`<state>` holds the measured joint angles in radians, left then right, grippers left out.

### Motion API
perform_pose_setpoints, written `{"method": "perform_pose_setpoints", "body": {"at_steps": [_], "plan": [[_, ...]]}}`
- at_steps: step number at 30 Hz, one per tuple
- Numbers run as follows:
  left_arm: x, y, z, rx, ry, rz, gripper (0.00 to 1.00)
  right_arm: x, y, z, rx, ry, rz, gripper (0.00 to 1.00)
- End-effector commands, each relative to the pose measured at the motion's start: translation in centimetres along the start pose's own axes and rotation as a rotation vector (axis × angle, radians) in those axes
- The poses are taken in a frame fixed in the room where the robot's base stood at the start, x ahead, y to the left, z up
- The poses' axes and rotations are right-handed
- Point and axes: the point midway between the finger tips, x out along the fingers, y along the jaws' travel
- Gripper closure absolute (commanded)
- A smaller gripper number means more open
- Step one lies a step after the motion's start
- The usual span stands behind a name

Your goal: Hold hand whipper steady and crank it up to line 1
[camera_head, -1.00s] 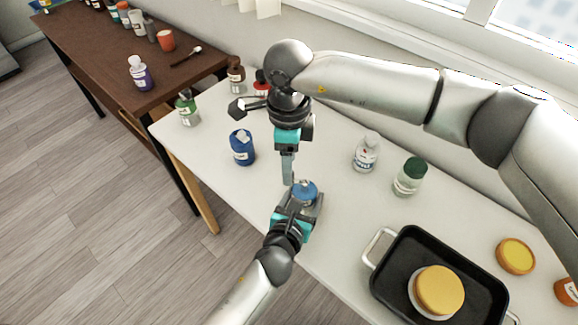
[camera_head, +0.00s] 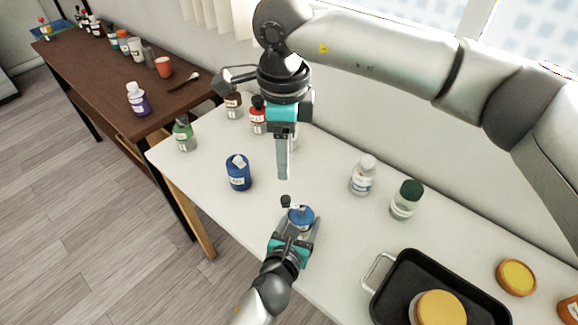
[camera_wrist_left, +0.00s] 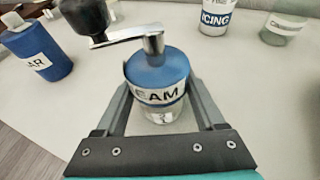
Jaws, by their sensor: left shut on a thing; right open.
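The hand whipper (camera_head: 300,217) stands upright on the white table, with a blue lid and clear jar. The left wrist view shows its body (camera_wrist_left: 158,75), with a label of which "EAM" is readable. A metal crank arm (camera_wrist_left: 128,36) on top points left and ends in a black knob (camera_wrist_left: 86,14). My left gripper (camera_head: 301,229) is shut around the jar from the near side. My right gripper (camera_head: 283,172) is open and points down, empty, above and behind the whipper, apart from the crank. The gap between its fingers hardly shows. I cannot make out line 1.
A blue labelled container (camera_head: 238,176) stands to the left. A white bottle (camera_head: 362,178) and a green-lidded jar (camera_head: 405,201) stand to the right. A black tray (camera_head: 395,283) holds a yellow-topped jar (camera_head: 440,308). Other bottles stand behind; the table's near edge is close.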

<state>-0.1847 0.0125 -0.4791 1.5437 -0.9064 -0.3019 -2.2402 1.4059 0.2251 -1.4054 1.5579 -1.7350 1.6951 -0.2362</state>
Motion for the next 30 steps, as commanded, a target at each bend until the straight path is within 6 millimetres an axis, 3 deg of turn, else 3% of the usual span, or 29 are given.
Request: {"method": "perform_pose_setpoints", "body": {"at_steps": [5, 6, 13, 23, 30], "plan": [[0.0, 0.0, 0.0, 0.000, 0.000, 0.000, 0.91, 0.0, 0.0, 0.0, 0.000, 0.000, 0.000, 0.41], [0.0, 0.0, 0.0, 0.000, 0.000, 0.000, 0.27, 0.0, 0.0, 0.0, 0.000, 0.000, 0.000, 0.41], [0.0, 0.0, 0.0, 0.000, 0.000, 0.000, 0.01, 0.0, 0.0, 0.0, 0.000, 0.000, 0.000, 0.41], [-0.3, 0.0, -0.1, 0.000, 0.001, 0.000, 0.00, 0.0, 0.0, 0.0, 0.000, 0.000, 0.000, 0.41], [-3.0, 0.0, -0.1, 0.001, 0.001, -0.001, 0.00, 0.0, 0.0, 0.0, 0.000, 0.000, 0.000, 0.41]]}}
